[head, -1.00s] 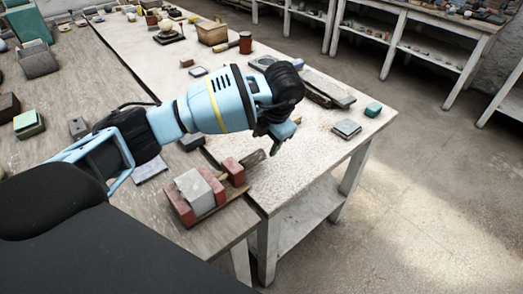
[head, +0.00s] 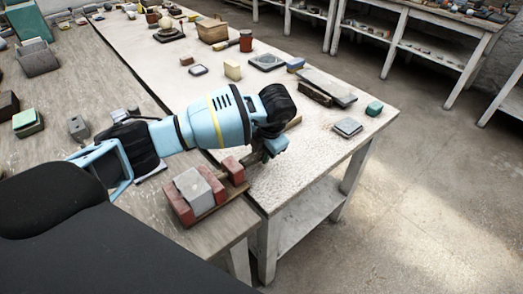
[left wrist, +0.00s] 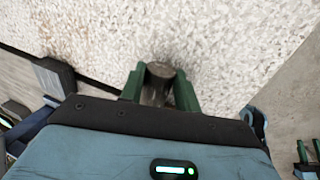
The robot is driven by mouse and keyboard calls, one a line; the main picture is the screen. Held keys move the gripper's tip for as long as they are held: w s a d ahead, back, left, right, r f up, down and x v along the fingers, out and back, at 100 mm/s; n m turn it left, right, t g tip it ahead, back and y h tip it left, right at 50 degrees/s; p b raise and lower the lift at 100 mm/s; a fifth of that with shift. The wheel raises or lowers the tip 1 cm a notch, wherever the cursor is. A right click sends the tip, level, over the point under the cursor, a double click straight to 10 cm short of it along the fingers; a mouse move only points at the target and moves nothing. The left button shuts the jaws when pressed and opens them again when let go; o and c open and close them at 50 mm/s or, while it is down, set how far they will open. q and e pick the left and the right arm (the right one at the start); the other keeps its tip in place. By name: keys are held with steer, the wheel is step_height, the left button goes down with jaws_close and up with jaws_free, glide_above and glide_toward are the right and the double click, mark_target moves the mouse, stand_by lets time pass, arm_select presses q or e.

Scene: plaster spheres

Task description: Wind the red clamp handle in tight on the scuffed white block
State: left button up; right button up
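The scuffed white block (head: 194,185) sits in the red clamp (head: 180,208), between a red end piece and a red piece on its right; I cannot tell whether both touch it. Another red block (head: 233,170) stands at the clamp's right end. The handle is mostly hidden in the head view; a dark brownish cylinder (left wrist: 157,84), likely its end, shows in the left wrist view. My left gripper (head: 270,154) is down at it, its green fingers close on both sides; whether they grip is unclear. My right gripper (left wrist: 309,150) shows at the wrist view's edge, fingers apart, empty.
The clamp rests near the front corner of the brown table. A white speckled table (head: 310,150) adjoins it on the right. Grey slabs (head: 348,127), a green block (head: 374,108), a cream block (head: 232,70) and a red can (head: 246,41) stand there. Bare floor lies right.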

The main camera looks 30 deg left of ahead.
arm_select(q)
steer(key=c, duration=0.4)
steer(key=h, duration=0.1)
steer(key=g+h, duration=0.1)
steer(key=shift+w+a+h, duration=0.1)
steer(key=shift+a+h, duration=0.1)
steer(key=shift+h, duration=0.1)
steer(key=h, duration=0.1)
steer(key=g+h+b, duration=0.1)
steer(key=h, duration=0.1)
steer(key=shift+w+a+f, duration=0.1)
steer(key=shift+a, duration=0.15)
steer(key=shift+g+h+b, duration=0.3)
steer(key=shift+h, duration=0.1)
arm_select(e)
steer(key=shift+s+a+f, duration=0.1)
steer(key=shift+s+f, duration=0.2)
steer(key=shift+f, duration=0.2)
steer(key=shift+s+f, duration=0.25)
steer(key=shift+f, duration=0.2)
steer(key=shift+w, duration=0.15)
